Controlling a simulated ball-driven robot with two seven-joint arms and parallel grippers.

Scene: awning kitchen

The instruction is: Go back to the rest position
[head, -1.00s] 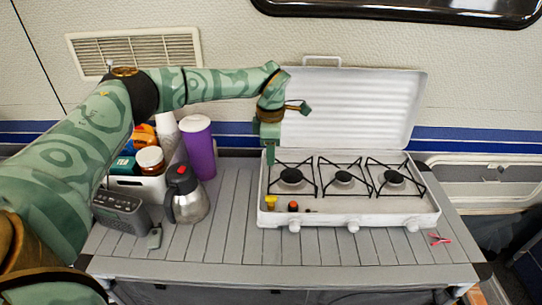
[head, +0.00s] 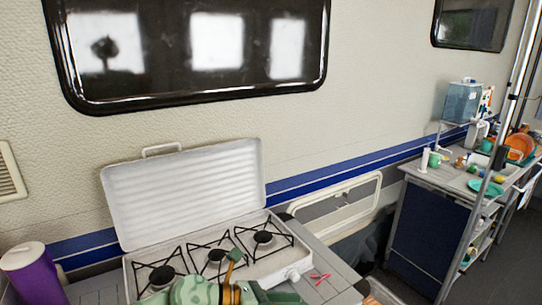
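My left arm's green wrist, with its brown band and small lever, shows at the bottom edge in front of the stove. Part of my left gripper (head: 276,298) shows there, cut off by the picture's edge. Its fingertips cannot be made out, so I cannot tell whether it is open or shut, or whether it holds anything. My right gripper is not in view.
The white three-burner stove (head: 275,265) stands with its lid (head: 185,190) raised. Red-handled pliers (head: 320,278) lie right of the stove. A second counter (head: 430,180) with dishes stands farther right.

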